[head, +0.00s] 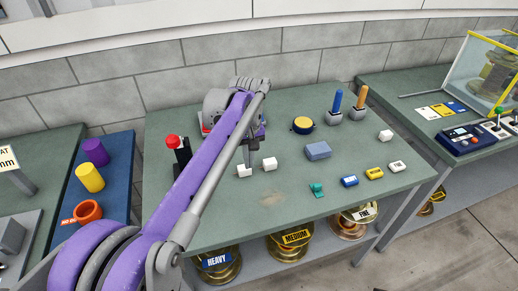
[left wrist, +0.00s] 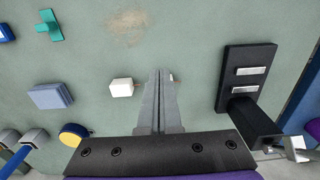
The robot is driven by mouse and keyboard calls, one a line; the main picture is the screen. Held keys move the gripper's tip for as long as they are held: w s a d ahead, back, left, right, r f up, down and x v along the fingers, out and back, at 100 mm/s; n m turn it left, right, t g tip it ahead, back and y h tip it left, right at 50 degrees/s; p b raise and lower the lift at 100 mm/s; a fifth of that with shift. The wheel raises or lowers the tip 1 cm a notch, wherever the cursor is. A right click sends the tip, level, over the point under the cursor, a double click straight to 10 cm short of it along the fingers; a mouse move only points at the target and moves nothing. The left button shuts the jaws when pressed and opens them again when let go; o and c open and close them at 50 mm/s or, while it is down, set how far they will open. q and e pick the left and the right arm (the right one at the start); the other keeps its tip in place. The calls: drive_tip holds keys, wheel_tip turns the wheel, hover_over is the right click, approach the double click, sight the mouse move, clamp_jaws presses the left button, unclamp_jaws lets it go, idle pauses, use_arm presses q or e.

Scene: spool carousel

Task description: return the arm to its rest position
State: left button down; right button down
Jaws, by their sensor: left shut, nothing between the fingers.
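My left arm reaches in from the lower left of the head view and over the middle table. My left gripper (head: 247,163) points down above the tabletop, close to two small white blocks. In the left wrist view its two fingers (left wrist: 160,74) are together, with nothing between them. One white block (head: 269,164) is clear of the fingers and also shows in the left wrist view (left wrist: 122,88). The other white block (head: 244,171) is right by the fingertips. I cannot tell whether they touch it. My right gripper is not in view.
A black stand with a red knob (head: 173,143) is left of the gripper. A blue-grey block (head: 318,150), a yellow-topped round item (head: 303,125) and a teal piece (head: 317,190) lie to the right. Labelled spools (head: 295,242) sit on the shelf below. The table's front is mostly clear.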

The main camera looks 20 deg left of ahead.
use_arm(q)
drive_tip(key=s+f+m+t, duration=0.2)
drive_tip(key=s+f, duration=0.3)
drive_tip(key=s, duration=0.7)
drive_tip(key=s+f+m+t, duration=0.3)
drive_tip(key=s+f+m, duration=0.1)
drive_tip(key=s, duration=0.8)
drive_tip(key=shift+s+d+f+m+p, duration=0.15)
drive_tip(key=shift+d+f+m+p, duration=0.25)
drive_tip(key=shift+f, duration=0.4)
